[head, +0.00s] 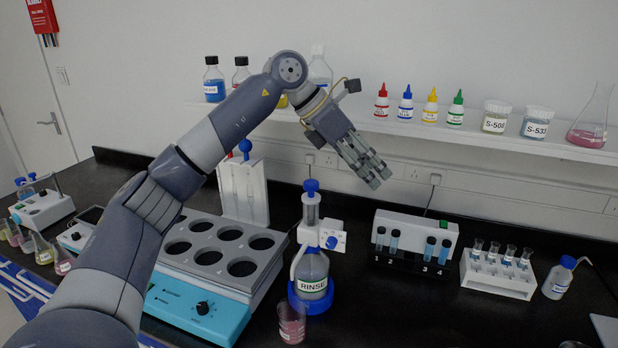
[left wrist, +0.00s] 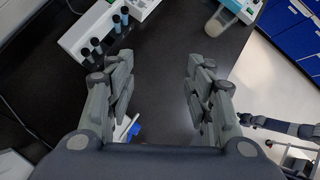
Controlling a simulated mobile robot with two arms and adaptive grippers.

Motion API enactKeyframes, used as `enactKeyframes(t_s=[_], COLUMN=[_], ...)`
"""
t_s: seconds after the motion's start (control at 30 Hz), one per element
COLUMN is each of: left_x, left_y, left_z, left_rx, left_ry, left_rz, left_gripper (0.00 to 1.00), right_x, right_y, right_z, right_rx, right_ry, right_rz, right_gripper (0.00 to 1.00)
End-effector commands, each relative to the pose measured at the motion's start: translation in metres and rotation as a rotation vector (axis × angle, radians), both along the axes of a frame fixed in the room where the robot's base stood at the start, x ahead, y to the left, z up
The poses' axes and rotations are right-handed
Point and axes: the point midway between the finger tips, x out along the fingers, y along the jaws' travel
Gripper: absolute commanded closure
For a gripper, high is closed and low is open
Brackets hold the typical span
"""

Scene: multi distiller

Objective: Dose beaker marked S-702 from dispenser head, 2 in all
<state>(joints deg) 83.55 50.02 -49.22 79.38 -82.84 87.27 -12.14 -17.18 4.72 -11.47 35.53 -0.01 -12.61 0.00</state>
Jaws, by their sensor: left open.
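The bottle-top dispenser (head: 312,225) with a blue knob stands on a bottle labelled RINSE (head: 314,268) in a blue base ring. A small beaker (head: 292,323) with pinkish contents stands just in front of it; I cannot read a mark on it. No S-702 label is legible. My left gripper (head: 373,177) is raised above the bench, right of the dispenser and apart from it. In the left wrist view its fingers (left wrist: 160,78) are spread, with nothing between them. That view also shows a beaker (left wrist: 221,21) with pale contents on the dark bench.
A teal block with round wells (head: 210,262) stands left of the dispenser. Right of it are a numbered tube holder (head: 416,238), a white tube rack (head: 497,275) and a wash bottle (head: 558,280). Dropper bottles and jars S-508 (head: 495,118) and S-533 (head: 537,124) line the shelf.

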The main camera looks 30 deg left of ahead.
Motion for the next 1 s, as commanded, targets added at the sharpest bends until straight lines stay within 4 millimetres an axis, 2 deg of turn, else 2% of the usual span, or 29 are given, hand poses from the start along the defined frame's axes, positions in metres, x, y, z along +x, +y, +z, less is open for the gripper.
enactKeyframes(t_s=[0.03,0.1,0.2,0.3,0.47,0.8,1.0], left_x=[-0.006,-0.018,-0.035,-0.047,-0.049,-0.030,-0.020], left_y=[0.037,0.077,0.118,0.140,0.147,0.133,0.128], left_z=[0.013,0.024,0.036,0.043,0.037,-0.019,-0.045], left_rx=[0.081,0.171,0.254,0.295,0.313,0.312,0.310], left_ry=[0.016,0.057,0.109,0.143,0.162,0.161,0.159], left_rz=[0.048,0.102,0.164,0.198,0.212,0.209,0.209], left_gripper=[0.52,0.52,0.52,0.52,0.52,0.52,0.52], right_x=[0.000,0.000,0.000,0.000,0.000,0.000,0.000], right_y=[0.000,0.000,0.000,0.000,0.001,0.003,0.004], right_z=[0.000,0.000,0.000,0.000,0.002,0.012,0.018], right_rx=[0.000,0.000,0.000,0.000,0.001,0.003,0.004], right_ry=[0.000,0.000,0.000,0.000,0.000,0.000,0.000], right_rz=[0.000,0.000,0.000,0.000,-0.001,-0.002,-0.002], right_gripper=[0.60,0.60,0.60,0.60,0.60,0.60,0.60])
